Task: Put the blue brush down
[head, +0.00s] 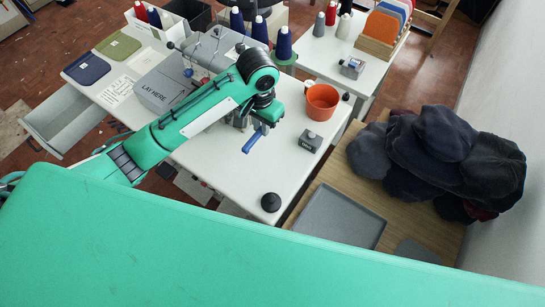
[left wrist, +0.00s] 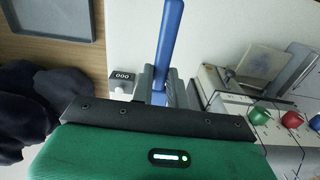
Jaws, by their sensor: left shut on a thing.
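My left gripper (head: 262,122) is shut on the blue brush (head: 252,141), over the right part of the white table (head: 235,185). The brush's blue handle sticks out below the fingers in the head view. In the left wrist view the blue handle (left wrist: 170,38) rises from between the dark fingers (left wrist: 157,86); the rest of the brush is hidden. I cannot tell whether the brush touches the table. My right gripper is not in view.
A black knob (head: 271,202) is near the front corner. A grey "LAY HERE" block (head: 160,92) lies left. The table front is mostly clear. Dark caps (head: 440,145) and a grey tray (head: 340,215) lie right.

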